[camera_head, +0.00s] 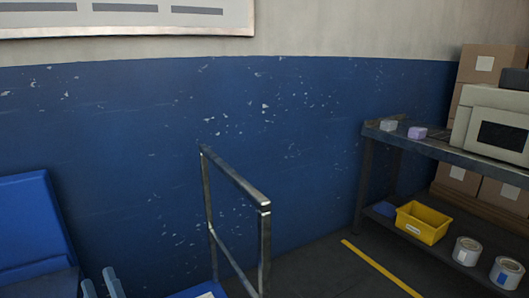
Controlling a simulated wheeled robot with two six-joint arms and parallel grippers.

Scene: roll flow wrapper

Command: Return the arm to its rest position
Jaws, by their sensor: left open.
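My left gripper (101,284) shows at the bottom edge, left of the middle. Only its two pale blue-grey fingers are in view. They stand apart with nothing visible between them, so it is open. The rest of my left arm is cut off below the picture. My right gripper is not in view.
A metal handrail frame (236,178) rises right of my left gripper, above a blue platform edge. A blue panelled object (33,225) stands at the left. A metal shelf table (455,155) with a beige machine (493,122) stands right; a yellow bin (422,223) is on its lower shelf.

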